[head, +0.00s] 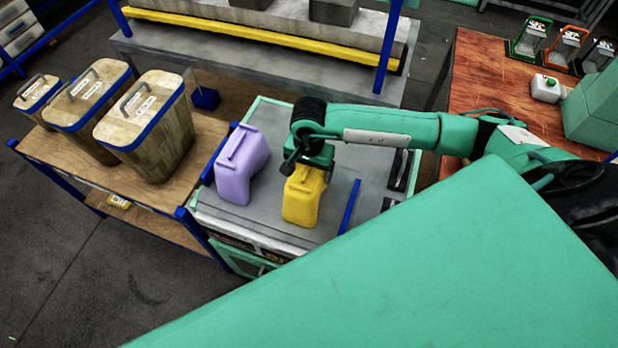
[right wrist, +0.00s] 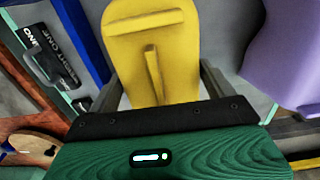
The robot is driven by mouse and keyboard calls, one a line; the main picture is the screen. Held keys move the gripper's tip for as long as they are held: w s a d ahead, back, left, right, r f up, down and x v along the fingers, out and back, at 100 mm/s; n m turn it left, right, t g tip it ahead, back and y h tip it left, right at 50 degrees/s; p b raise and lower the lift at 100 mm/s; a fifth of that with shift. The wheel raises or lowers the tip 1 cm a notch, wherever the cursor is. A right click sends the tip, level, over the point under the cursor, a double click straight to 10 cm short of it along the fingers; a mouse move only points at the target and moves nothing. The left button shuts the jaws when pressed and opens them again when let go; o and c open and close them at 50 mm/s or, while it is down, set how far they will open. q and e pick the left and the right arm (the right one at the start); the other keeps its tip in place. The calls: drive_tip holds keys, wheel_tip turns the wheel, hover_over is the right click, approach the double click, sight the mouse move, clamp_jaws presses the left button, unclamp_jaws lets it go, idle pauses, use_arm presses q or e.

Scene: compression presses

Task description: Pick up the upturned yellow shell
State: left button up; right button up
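The yellow shell (head: 301,197) stands on the grey top of the workbench (head: 335,222), below my right gripper. It also shows in the right wrist view (right wrist: 152,50), where a raised rib and a ridge show on its face. My right gripper (head: 307,170) is at the shell's upper end. In the right wrist view its two fingers are spread wide, one on each side of the shell. I cannot tell whether they touch it. My left gripper is not in view.
A purple shell (head: 240,165) stands close to the left of the yellow one. A blue bar (head: 349,206) and black labelled pieces (head: 401,170) lie to the right. Wooden bins (head: 146,122) stand on a shelf at left. A red-brown table (head: 497,75) is at the right.

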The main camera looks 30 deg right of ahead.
drive_tip(key=c, duration=0.9)
drive_tip(key=shift+r, duration=0.1)
